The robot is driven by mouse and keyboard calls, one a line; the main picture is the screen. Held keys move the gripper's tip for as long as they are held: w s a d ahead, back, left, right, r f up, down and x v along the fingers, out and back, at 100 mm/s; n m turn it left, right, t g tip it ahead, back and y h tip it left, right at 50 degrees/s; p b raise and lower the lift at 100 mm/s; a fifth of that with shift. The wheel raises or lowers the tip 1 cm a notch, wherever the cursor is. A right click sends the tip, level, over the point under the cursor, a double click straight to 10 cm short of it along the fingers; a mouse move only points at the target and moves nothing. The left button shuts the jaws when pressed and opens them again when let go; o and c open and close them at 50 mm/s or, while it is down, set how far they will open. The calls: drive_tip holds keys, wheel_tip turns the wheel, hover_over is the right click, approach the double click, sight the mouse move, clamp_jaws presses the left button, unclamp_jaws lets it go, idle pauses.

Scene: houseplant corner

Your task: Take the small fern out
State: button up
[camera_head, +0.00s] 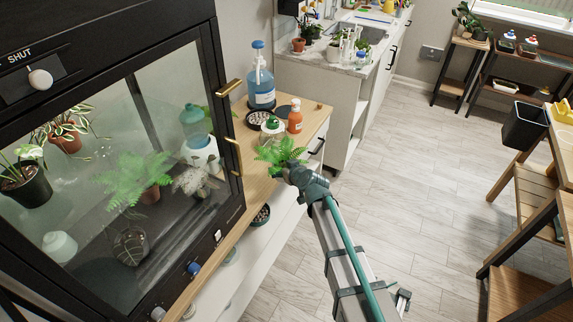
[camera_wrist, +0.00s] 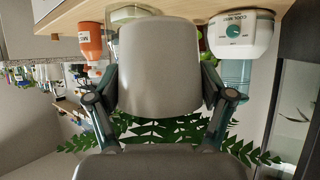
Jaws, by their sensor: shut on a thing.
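A small green fern (camera_head: 279,153) is at the tip of my gripper (camera_head: 293,174) in the head view, outside the glass cabinet (camera_head: 170,95) and by the wooden counter edge. In the wrist view, which is upside down, fern fronds (camera_wrist: 165,130) show between and beyond the grey pads. Whether the fern touches the counter is unclear. A larger fern (camera_head: 135,178) in a brown pot stands behind the cabinet's glass. The cabinet door is closed, and a sign above reads SHUT.
On the counter (camera_head: 314,117) beyond the fern stand a glass dome (camera_head: 272,129), an orange bottle (camera_head: 295,116) and a blue bottle (camera_head: 261,78). A cool-mist humidifier (camera_wrist: 240,34) shows in the wrist view. Open floor (camera_head: 415,180) lies to the right.

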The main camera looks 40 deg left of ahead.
drive_tip(key=w+d+b, duration=0.2)
drive_tip(key=d+b, duration=0.2)
drive_tip(key=d, duration=0.5)
drive_tip(key=w+d+b, duration=0.2)
drive_tip(key=d+b, duration=0.2)
drive_tip(key=d, duration=0.6)
drive_tip(key=shift+w, duration=0.15)
